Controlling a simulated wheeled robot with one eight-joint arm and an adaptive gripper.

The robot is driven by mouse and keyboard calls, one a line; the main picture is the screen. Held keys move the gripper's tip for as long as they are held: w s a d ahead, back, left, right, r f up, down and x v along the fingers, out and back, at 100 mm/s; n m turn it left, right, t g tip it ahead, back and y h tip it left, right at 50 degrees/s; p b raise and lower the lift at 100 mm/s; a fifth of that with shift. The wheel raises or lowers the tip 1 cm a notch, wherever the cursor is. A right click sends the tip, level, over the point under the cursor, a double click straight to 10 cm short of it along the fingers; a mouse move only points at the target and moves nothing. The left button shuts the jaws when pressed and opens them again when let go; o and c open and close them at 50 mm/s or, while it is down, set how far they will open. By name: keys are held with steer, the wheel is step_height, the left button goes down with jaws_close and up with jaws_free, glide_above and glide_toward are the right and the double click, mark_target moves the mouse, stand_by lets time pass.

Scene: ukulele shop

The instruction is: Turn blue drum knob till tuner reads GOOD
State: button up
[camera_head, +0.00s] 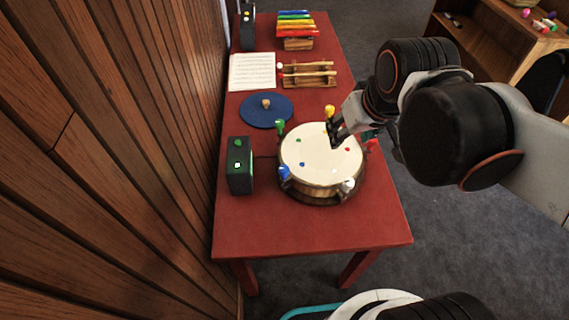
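A round drum (318,160) with a pale head stands on the red table. Its blue knob (284,172) is at the front left of the rim. Green (280,125), yellow (329,111), red (371,145) and white (347,186) knobs also sit around the rim. My gripper (334,138) is over the far right part of the drum, near the yellow knob and apart from the blue one. Its fingers are too small to tell open from shut. A dark green box (240,178), likely the tuner, stands left of the drum with small lit spots; no word is readable.
The red table (300,232) is bare in front of the drum. Behind are a blue disc with a wooden knob (266,103), a white sheet (250,72), wooden sticks on a rack (308,74) and a coloured xylophone (297,22). A wood-panelled wall (130,140) borders the left.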

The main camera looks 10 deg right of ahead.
steer(key=w+a+f+n+g+p, duration=0.1)
steer(key=w+a+n+g+p, duration=0.15)
steer(key=w, duration=0.35)
steer(key=n+g, duration=0.3)
steer(key=n, duration=0.2)
glide_toward(284, 168)
steer(key=shift+m, duration=0.25)
step_height(284, 168, down, 9)
steer(key=b, duration=0.2)
steer(key=shift+a+f+b, duration=0.1)
steer(key=shift+a+b, duration=0.05)
steer(key=shift+b, duration=0.2)
steer(key=c, duration=1.1)
